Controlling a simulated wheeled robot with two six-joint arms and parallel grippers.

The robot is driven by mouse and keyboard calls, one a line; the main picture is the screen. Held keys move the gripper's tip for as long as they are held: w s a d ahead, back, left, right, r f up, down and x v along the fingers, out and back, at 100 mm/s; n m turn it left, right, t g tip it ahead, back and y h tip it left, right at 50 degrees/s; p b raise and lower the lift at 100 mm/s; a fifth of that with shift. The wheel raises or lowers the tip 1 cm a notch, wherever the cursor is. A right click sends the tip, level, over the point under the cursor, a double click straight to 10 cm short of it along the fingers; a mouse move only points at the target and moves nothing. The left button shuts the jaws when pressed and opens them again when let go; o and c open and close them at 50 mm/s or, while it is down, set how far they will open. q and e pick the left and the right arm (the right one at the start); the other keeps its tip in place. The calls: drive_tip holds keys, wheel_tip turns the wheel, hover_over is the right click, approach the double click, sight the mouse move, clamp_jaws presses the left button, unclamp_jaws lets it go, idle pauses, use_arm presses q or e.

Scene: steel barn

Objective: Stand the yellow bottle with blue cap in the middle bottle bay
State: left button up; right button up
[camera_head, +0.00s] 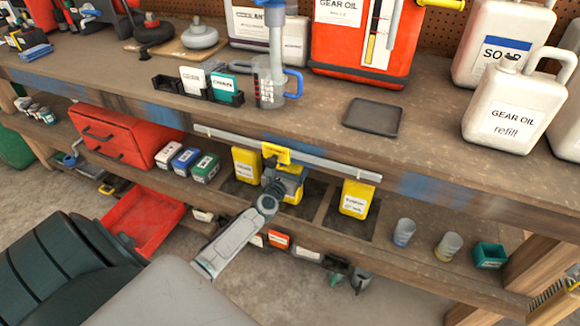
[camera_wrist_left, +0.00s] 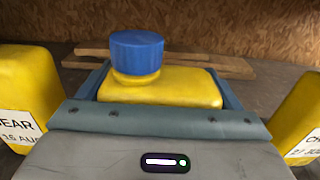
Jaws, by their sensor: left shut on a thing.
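The yellow bottle with the blue cap (camera_wrist_left: 190,88) stands upright between the fingers of my left gripper (camera_wrist_left: 160,95), which is shut on it. In the head view my left gripper (camera_head: 280,186) reaches onto the lower shelf, at the middle bottle bay, and partly hides the bottle (camera_head: 294,193). I cannot tell whether the bottle's base touches the shelf. One yellow bottle (camera_head: 246,165) stands in the bay to the left and another (camera_head: 354,199) in the bay to the right. Both neighbours also show at the wrist view's edges. My right gripper is not in view.
A grey rail (camera_head: 330,170) with a yellow marker (camera_head: 277,153) runs along the upper shelf's front edge, just above the bays. A red toolbox (camera_head: 125,137) and small boxes (camera_head: 184,161) stand left. Two cups (camera_head: 404,232) and a green bin (camera_head: 489,256) stand right.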

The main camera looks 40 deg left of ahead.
use_arm(q)
drive_tip(key=o, duration=1.9)
drive_tip(key=v, duration=1.2)
drive_tip(key=s+d+m+g+h, duration=0.2)
drive_tip(key=s+d+m+h, duration=0.25)
drive_tip(key=d+m, duration=0.55)
drive_tip(key=s+d+m+g+h, duration=0.2)
drive_tip(key=s+d+m+h, duration=0.35)
drive_tip(key=m, duration=0.75)
drive_tip(key=s+m+g+y, duration=0.2)
drive_tip(key=s+m+g, duration=0.1)
drive_tip(key=s+m, duration=0.2)
drive_tip(key=s+m+g+y, duration=0.2)
drive_tip(key=s+m+g, duration=0.1)
drive_tip(key=s+m, duration=0.2)
drive_tip(key=s+m+g+y+p, duration=0.1)
drive_tip(key=s+m+g+y, duration=0.1)
drive_tip(key=s+m, duration=0.4)
drive_tip(key=shift+s+d+r+m+g, duration=0.15)
drive_tip(key=shift+r+m+g, duration=0.1)
drive_tip(key=shift+m+g, duration=0.15)
